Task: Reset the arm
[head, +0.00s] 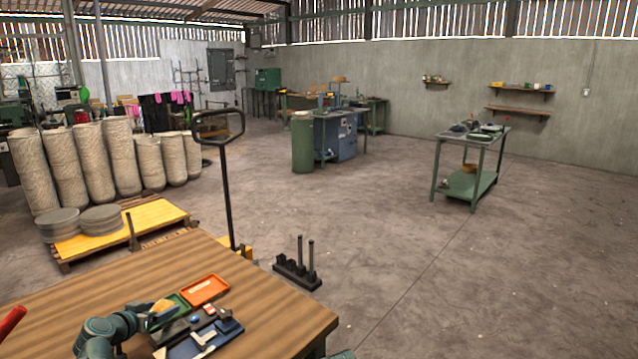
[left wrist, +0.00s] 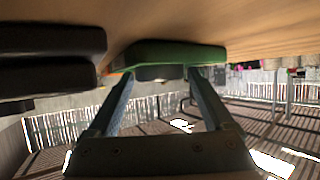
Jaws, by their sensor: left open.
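My left arm comes in low over the wooden table (head: 90,290) at the bottom left of the head view. Its gripper (head: 160,316) is at the green tray (head: 178,301), beside a small yellow-orange item (head: 162,306). In the left wrist view the picture is upside down, and the two fingers of the left gripper (left wrist: 158,76) stand apart. The green tray (left wrist: 175,53) shows just past the fingertips, with a small greyish thing under its edge. I cannot tell whether the fingers touch anything.
An orange tray (head: 204,290) lies behind the gripper. A blue tray (head: 205,341) with small parts lies to its right. Dark blocks (left wrist: 50,45) are close at left in the wrist view. The table's right part is clear. A pallet jack handle (head: 226,180) stands beyond.

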